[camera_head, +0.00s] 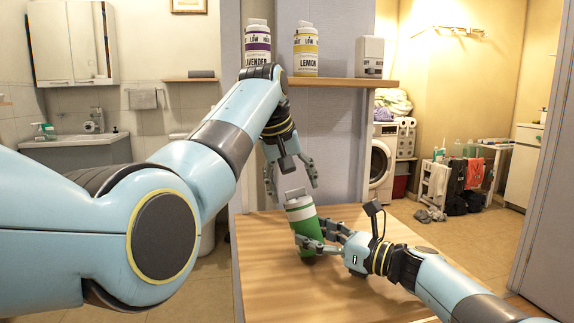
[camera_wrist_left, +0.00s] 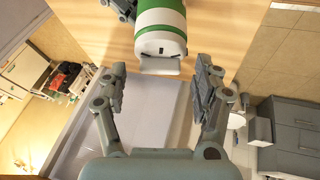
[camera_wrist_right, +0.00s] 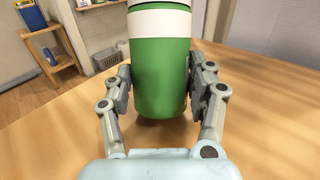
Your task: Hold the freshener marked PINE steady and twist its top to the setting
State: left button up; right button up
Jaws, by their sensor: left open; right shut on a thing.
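The green freshener with a white band and white top (camera_head: 301,212) stands a little tilted on the wooden table. No PINE lettering can be read on it. My right gripper (camera_head: 318,240) is shut on its lower green body from the right; the right wrist view shows a finger on each side of the body (camera_wrist_right: 162,75). My left gripper (camera_head: 291,184) is open and empty just above the freshener, pointing down. In the left wrist view the white top (camera_wrist_left: 160,50) lies beyond and between the open fingertips (camera_wrist_left: 165,80), apart from them.
The wooden table (camera_head: 275,295) is otherwise clear. Behind it, a shelf (camera_head: 340,82) on the partition holds a purple LAVENDER freshener (camera_head: 257,45), a yellow LEMON freshener (camera_head: 305,52) and a white box (camera_head: 369,57). A washing machine (camera_head: 381,165) stands farther back.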

pick_arm(q)
jog(key=v, duration=1)
jog(key=shift+r, duration=0.15)
jog(key=shift+s, duration=0.1)
pick_arm(e)
jog(key=o, duration=1.3)
